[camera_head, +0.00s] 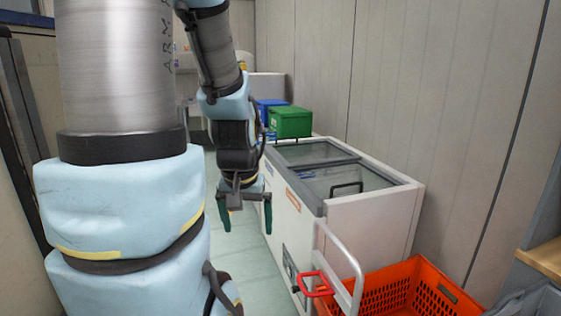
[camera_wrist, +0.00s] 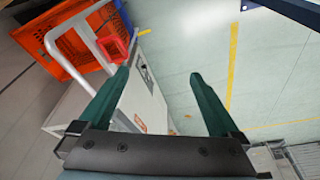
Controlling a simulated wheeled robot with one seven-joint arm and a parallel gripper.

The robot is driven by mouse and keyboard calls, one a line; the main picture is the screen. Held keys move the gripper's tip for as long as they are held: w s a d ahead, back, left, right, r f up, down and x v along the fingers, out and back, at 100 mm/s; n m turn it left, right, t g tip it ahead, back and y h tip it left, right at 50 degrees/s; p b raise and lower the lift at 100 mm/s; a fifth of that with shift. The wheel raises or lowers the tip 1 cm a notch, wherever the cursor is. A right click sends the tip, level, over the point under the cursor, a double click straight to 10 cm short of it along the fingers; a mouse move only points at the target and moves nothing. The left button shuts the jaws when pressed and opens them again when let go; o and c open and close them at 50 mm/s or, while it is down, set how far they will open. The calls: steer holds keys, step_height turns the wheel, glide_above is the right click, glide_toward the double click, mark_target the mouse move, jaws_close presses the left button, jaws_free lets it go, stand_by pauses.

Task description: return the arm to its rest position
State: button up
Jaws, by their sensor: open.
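My gripper (camera_head: 246,212) hangs downward at the end of my arm, left of the white chest freezer in the head view. Its two green fingers are apart with nothing between them. In the wrist view my gripper (camera_wrist: 160,85) also shows spread and empty, with floor and the freezer's side beyond the fingers. My arm, in pale blue covers and bare metal, fills the left of the head view.
The chest freezer (camera_head: 375,208) with a glass lid stands along the right wall. A green box (camera_head: 290,122) and a blue box (camera_head: 264,108) are behind it. An orange tote (camera_head: 420,290) and a white handle rail (camera_head: 350,262) are at front right. The aisle floor (camera_head: 238,262) is clear.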

step_height(320, 180, down, 11)
steer(key=s+g+b, duration=0.1)
steer(key=b, duration=0.8)
steer(key=shift+s+d, duration=0.2)
steer(key=shift+s, duration=0.15)
